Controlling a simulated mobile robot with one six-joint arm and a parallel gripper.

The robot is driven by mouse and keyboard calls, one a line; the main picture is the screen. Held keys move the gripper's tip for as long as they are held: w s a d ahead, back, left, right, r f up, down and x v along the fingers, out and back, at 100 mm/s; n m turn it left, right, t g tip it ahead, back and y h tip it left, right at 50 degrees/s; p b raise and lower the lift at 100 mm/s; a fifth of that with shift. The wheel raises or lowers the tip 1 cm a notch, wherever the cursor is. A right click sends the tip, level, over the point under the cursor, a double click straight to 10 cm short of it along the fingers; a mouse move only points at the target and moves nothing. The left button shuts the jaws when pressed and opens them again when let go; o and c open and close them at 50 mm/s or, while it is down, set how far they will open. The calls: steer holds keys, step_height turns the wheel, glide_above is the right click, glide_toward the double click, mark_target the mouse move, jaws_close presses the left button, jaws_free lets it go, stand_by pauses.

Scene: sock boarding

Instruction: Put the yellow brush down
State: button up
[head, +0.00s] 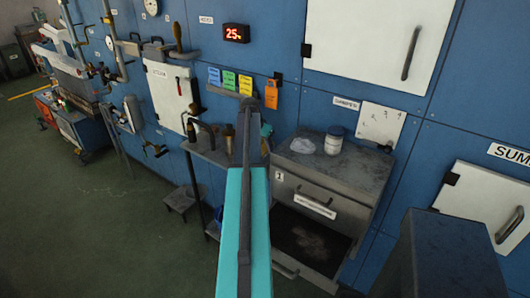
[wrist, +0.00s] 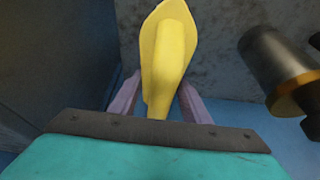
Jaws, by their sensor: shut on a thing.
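The yellow brush (wrist: 167,50) is in the wrist view, upright in the picture, with its broad end at the top and its narrow end between my fingers. My gripper (wrist: 158,100) is shut on it, with one pinkish finger on each side. Behind the brush is a grey, speckled surface (wrist: 215,35); I cannot tell whether the brush touches it. In the head view my teal arm reaches toward the small grey side shelf (head: 212,156) at the blue wall. The arm hides the brush and my fingers there.
A dark cylinder with a brass-coloured end (wrist: 275,65) is close on the right in the wrist view. In the head view, dark bottles (head: 229,138) stand on the shelf. A grey cabinet (head: 345,168) to the right carries a white jar (head: 334,140) and a pale lump (head: 302,145).

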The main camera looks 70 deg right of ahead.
mark_target(264, 152)
steer(key=shift+f+p, duration=0.55)
steer(key=shift+f, duration=1.25)
steer(key=shift+f, duration=0.1)
steer(key=o, duration=0.9)
steer(key=shift+a+r, duration=0.1)
steer(key=shift+r, duration=0.1)
steer(key=shift+b+v, duration=1.9)
steer(key=shift+v, duration=4.05)
